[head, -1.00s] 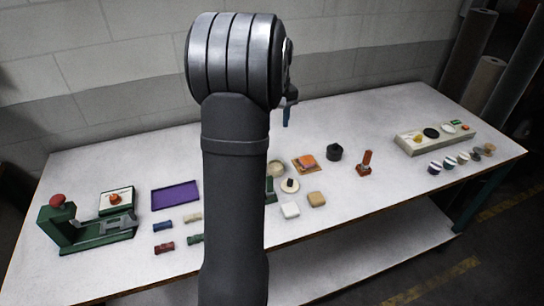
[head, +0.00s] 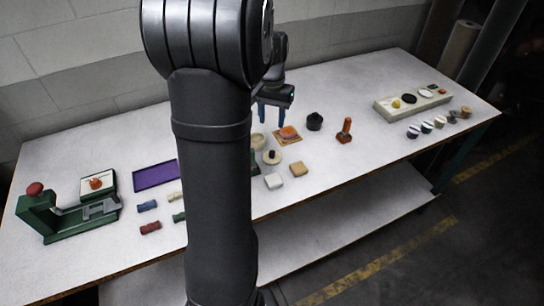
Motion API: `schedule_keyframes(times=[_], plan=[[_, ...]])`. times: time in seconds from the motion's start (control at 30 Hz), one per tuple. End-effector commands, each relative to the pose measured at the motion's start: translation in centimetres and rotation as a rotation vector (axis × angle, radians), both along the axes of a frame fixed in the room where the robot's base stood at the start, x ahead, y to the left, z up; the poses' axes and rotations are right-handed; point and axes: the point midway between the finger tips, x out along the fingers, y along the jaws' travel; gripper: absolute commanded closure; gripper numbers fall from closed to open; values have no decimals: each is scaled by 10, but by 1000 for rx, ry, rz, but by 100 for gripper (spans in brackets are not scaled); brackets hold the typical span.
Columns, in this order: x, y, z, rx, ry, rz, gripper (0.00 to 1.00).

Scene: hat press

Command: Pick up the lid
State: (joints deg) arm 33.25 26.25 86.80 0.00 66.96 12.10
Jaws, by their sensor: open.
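A pale round piece with a dark knob on top, which looks like the lid (head: 271,157), lies on the white table just right of my arm. A small tan round pot (head: 258,141) stands close behind it, partly hidden by my arm. My gripper (head: 270,117) is above the table behind these two, apart from both. Its two blue fingers point down, are spread open and hold nothing.
An orange block on a tan square (head: 289,135), a black round pot (head: 314,121) and an orange stamp (head: 345,131) stand to the right. A green press (head: 60,215) and purple tray (head: 156,174) are left.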

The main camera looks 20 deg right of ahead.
Motion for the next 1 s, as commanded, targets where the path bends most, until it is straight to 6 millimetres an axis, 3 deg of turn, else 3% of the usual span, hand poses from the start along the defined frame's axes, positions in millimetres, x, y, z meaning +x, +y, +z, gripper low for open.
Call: schedule_keyframes(times=[0.3,0.63,0.83,1.0], plan=[[0,0,-69,2,4,2,58],[1,-1,-97,1,1,3,58],[4,-3,-127,1,3,3,58],[4,-3,-141,1,1,3,58]])
